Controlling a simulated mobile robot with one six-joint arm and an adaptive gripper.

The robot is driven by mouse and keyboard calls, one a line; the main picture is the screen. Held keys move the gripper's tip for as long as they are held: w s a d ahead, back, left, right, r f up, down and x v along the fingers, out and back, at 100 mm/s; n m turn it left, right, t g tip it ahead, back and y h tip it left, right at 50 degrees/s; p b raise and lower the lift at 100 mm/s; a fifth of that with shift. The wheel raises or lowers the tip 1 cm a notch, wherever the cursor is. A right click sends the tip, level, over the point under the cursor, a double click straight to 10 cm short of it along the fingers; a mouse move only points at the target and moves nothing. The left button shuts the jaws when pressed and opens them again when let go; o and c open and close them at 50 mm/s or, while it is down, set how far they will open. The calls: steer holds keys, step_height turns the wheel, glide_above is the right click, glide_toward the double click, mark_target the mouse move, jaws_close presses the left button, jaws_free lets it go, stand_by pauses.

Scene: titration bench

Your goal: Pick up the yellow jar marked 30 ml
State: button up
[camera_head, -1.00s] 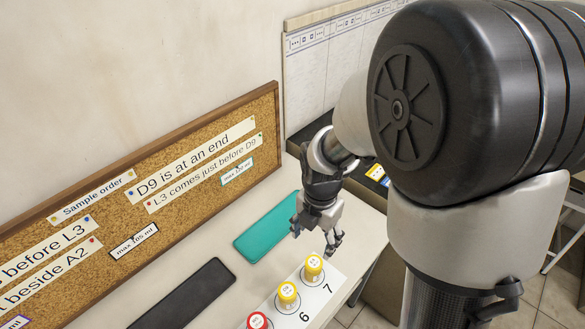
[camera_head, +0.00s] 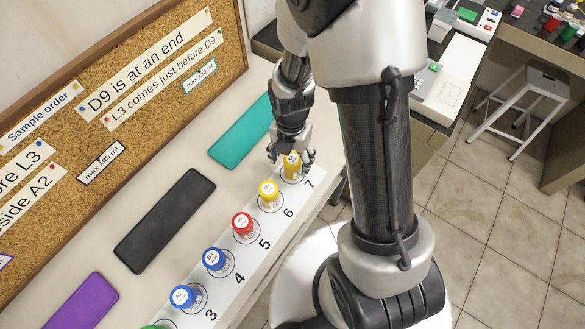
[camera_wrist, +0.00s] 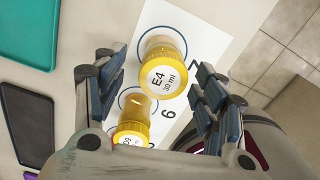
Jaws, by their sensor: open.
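The yellow-lidded jar (camera_wrist: 162,76) in the wrist view is marked E4, 30 ml. It stands upright on the white numbered strip (camera_wrist: 205,38), by the number 7. In the head view this jar (camera_head: 292,164) is at the far end of the row. My gripper (camera_wrist: 160,92) is open, with one finger on each side of the jar and gaps to it in the wrist view. In the head view my gripper (camera_head: 291,152) is right at the jar from above and behind. Whether the fingers touch it cannot be told.
A second yellow-lidded jar (camera_head: 268,192) stands close by at 6. A red-lidded jar (camera_head: 242,222) and blue-lidded jars (camera_head: 213,258) follow along the strip. Teal (camera_head: 240,133), black (camera_head: 165,222) and purple (camera_head: 83,302) mats lie beside it. A corkboard (camera_head: 60,110) stands behind.

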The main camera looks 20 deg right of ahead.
steer(key=f+b, duration=0.1)
steer(key=f, duration=0.1)
steer(key=f+b, duration=0.1)
steer(key=f, duration=0.1)
steer(key=shift+d+f, duration=0.2)
steer(key=shift+f, duration=0.2)
steer(key=shift+r, duration=0.1)
steer(key=shift+c, duration=0.3)
steer(key=c, duration=1.1)
